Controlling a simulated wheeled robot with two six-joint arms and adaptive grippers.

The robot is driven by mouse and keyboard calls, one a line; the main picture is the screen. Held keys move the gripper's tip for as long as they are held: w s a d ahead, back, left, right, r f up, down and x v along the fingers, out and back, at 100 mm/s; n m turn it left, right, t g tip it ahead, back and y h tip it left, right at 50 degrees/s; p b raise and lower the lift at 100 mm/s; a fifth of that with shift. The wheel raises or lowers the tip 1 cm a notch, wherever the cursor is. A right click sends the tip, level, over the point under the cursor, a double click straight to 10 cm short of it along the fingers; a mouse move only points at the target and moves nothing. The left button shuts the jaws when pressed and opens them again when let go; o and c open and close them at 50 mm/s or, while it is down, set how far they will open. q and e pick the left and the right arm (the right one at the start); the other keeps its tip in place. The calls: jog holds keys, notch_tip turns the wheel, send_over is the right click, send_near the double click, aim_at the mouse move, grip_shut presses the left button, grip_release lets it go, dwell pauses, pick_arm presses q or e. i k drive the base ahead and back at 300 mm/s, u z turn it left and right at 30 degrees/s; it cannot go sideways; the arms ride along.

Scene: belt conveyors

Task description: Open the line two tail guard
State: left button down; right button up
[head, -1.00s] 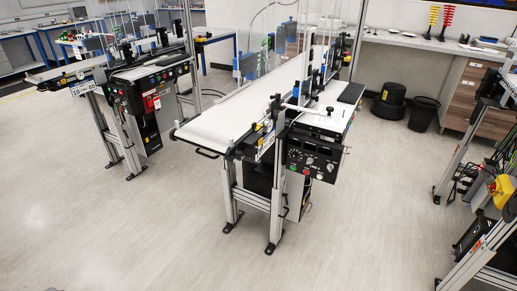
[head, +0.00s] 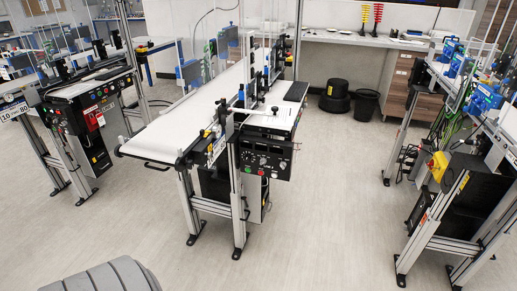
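The middle belt conveyor (head: 190,118) stands ahead of me, its white belt running from the near left to the back right. A black control box (head: 265,158) with knobs and buttons hangs on its near right side; its lettering is too small to read now. A dark bar or handle (head: 143,162) sticks out at the belt's near left end. I cannot tell for sure which part is the tail guard, or whether it is open. Clear upright panels stand along the belt. Neither of my grippers is in view.
Another conveyor with a control box (head: 92,112) stands at the left, and an aluminium frame with a yellow part (head: 438,167) at the right. A black bin (head: 365,105) stands at the back. Grey floor (head: 310,235) is clear in front. A grey ribbed shape, unidentified, shows at the bottom left.

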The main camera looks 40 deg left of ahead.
aim_at(202, 151)
jog(key=z, duration=0.2)
jog(key=i, duration=0.3)
jog(key=u, duration=1.05)
